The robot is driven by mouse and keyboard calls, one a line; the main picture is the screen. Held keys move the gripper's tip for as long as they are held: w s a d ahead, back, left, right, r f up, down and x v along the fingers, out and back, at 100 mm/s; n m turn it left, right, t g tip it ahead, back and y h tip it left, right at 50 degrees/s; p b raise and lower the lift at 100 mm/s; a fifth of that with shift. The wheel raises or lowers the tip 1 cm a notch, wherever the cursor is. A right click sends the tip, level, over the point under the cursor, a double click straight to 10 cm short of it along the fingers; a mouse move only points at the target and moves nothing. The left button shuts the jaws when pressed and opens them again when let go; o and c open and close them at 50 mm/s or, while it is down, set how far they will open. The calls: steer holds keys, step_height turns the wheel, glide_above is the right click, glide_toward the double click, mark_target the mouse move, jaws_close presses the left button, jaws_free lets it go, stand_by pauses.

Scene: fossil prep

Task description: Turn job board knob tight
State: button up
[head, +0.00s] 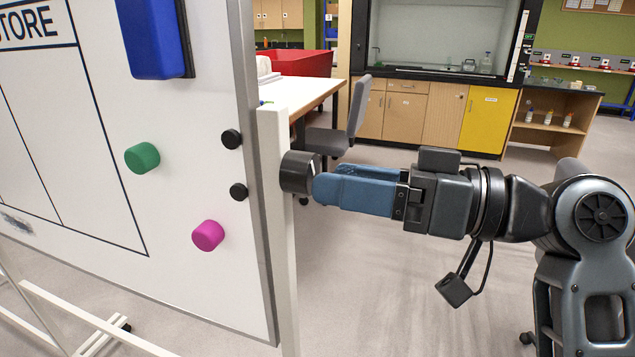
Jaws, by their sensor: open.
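The job board (75,170) is a white panel with a grey frame, filling the left of the head view. A black round knob (294,172) sticks out from the white post at the board's right edge. It has a pale mark on its face. My gripper (318,188) has blue fingers and comes in level from the right. Its fingertips are at the knob's right side, and the near finger overlaps part of it. I cannot tell whether the fingers touch it. The gripper is open.
Green (142,157) and magenta (208,235) magnets, two small black magnets and a blue holder (153,38) are on the board. Behind are a white table (300,95), a grey chair (345,125) and a fume hood. The floor below my arm is clear.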

mark_target(310, 174)
steer(key=shift+v, duration=1.2)
steer(key=a+n, duration=0.1)
steer(key=a, duration=0.1)
steer(key=w+a+n+b, duration=0.1)
steer(key=a+n, duration=0.1)
steer(key=w+a+n+b, duration=0.1)
steer(key=a, duration=0.1)
steer(key=shift+w+a+r+n, duration=0.15)
steer(key=shift+w+a+n, duration=0.15)
steer(key=shift+n, duration=0.1)
